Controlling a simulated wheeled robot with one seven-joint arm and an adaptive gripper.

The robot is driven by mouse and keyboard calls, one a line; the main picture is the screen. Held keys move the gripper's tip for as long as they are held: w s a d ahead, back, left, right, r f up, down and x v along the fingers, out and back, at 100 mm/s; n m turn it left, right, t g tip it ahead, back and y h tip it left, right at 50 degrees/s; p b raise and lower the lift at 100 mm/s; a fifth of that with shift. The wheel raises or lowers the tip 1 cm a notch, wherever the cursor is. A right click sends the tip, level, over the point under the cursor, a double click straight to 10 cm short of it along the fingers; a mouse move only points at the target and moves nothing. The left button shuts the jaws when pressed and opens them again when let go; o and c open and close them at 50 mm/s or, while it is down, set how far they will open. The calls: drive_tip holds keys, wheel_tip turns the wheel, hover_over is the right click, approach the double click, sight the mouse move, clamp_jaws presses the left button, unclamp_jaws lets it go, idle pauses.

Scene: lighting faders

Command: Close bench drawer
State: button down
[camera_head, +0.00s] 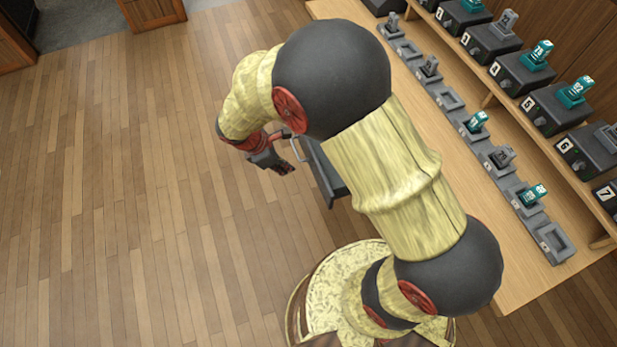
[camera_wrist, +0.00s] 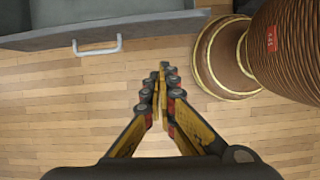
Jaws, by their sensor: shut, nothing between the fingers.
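The bench drawer (camera_head: 322,172) is a dark grey drawer that sticks out from under the wooden bench (camera_head: 430,100). My arm covers much of it in the head view. In the wrist view the drawer front (camera_wrist: 150,28) runs along the top left, with a pale bar handle (camera_wrist: 97,47) on it. My gripper (camera_head: 282,163) is beside the drawer front, on its outer side, near the handle. In the wrist view my gripper (camera_wrist: 163,75) has its fingertips together, with nothing between them. The fingertips are apart from the handle, to its right and lower in the picture.
Numbered black boxes (camera_head: 491,42) with teal or grey pieces stand on a raised shelf. A row of grey sockets (camera_head: 450,100) runs along the bench, some holding pieces. The wooden floor (camera_head: 130,200) to the left is clear.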

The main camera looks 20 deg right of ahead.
drive_tip(key=d+f+b, duration=0.5)
drive_tip(key=d+f, duration=0.2)
drive_tip(key=f, duration=0.2)
drive_tip(key=shift+d+f+n+b, duration=0.2)
drive_tip(key=shift+d+n+b, duration=0.1)
drive_tip(key=shift+d+b, duration=0.1)
drive_tip(key=d+p, duration=0.6)
drive_tip(key=d, duration=2)
drive_tip(key=shift+d+p, duration=0.15)
drive_tip(key=shift+p, duration=0.15)
